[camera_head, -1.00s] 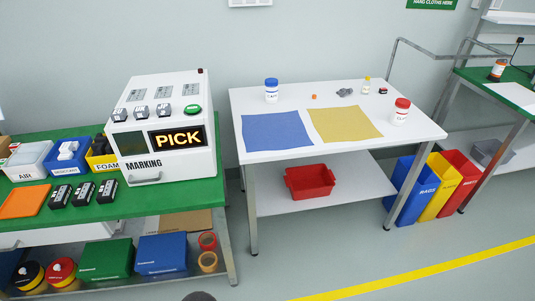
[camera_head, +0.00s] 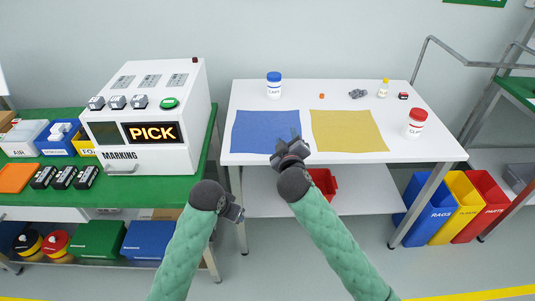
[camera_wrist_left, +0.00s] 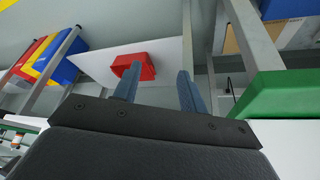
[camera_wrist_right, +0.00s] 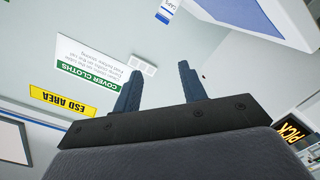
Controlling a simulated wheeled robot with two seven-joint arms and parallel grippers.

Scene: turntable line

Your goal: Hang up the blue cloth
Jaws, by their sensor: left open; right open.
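The blue cloth (camera_head: 258,128) lies flat and spread on the left part of the white table (camera_head: 410,152). My right gripper (camera_head: 286,143) is open and empty. In the head view it overlaps the cloth's front right corner; its height above the cloth is hard to tell. Its two fingers show apart in the right wrist view (camera_wrist_right: 160,76). My left gripper (camera_head: 236,210) is in front of the table, left of the right one. The left wrist view shows its open, empty fingers (camera_wrist_left: 158,76). A grey metal rail (camera_head: 455,46) stands at the right behind the table.
A yellow cloth (camera_head: 347,131) lies right of the blue one. A blue-capped jar (camera_head: 274,86), red-capped jar (camera_head: 416,124) and small items stand on the table. A red bin (camera_head: 323,184) is on the lower shelf. The marking machine (camera_head: 150,125) stands left, coloured rag bins (camera_head: 432,207) right.

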